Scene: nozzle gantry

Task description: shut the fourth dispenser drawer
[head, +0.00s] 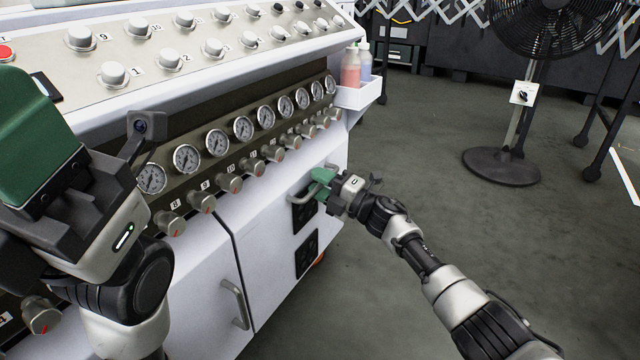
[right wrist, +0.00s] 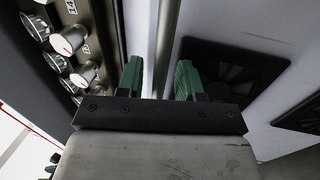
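No drawer that I can pick out as the fourth dispenser drawer shows in either view. My right gripper (head: 322,183) is at a bar handle (head: 303,194) on the white cabinet front, above black vent grilles. In the right wrist view its green fingers (right wrist: 160,80) stand apart, with a pale upright bar (right wrist: 162,45) running between or just beyond them; I cannot tell whether they touch it. My left gripper (head: 40,120) is large in the near left, with a green finger pad facing up; its finger gap is hidden.
The white machine (head: 265,80) carries a row of gauges (head: 243,128) and numbered knobs. A side tray (head: 360,94) holds bottles. A fan (head: 512,165) stands at the right; the floor between is clear.

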